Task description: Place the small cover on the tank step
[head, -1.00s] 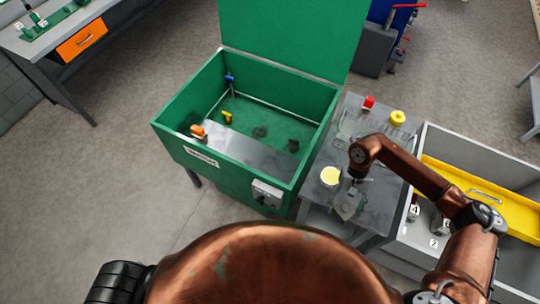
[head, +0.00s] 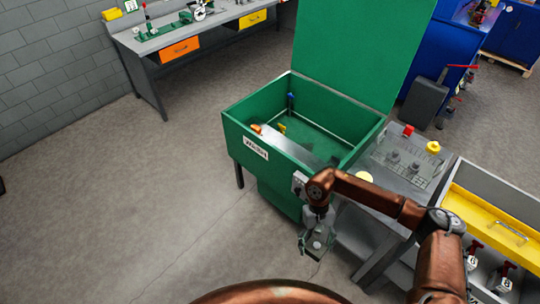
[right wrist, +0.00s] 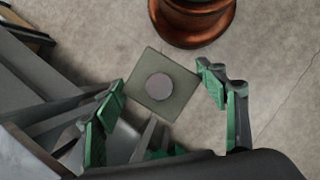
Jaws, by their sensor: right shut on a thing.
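The small cover (head: 317,246) is a square grey-green plate with a round grey knob. It also shows in the right wrist view (right wrist: 137,86), between the green-padded fingers. My right gripper (head: 316,250) is shut on it and holds it in the air over the floor, in front of the tank's right front corner. The green wash tank (head: 268,170) stands open with its lid (head: 358,45) raised. A grey metal step (head: 300,146) shows inside along the near side, partly hidden by the front wall. My left gripper is not in view.
A grey side table (head: 400,180) right of the tank bears a red piece (head: 408,130), a yellow piece (head: 433,147) and a pale yellow disc (head: 364,176). A bin with a yellow panel (head: 490,222) stands further right. Floor left of the tank is clear.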

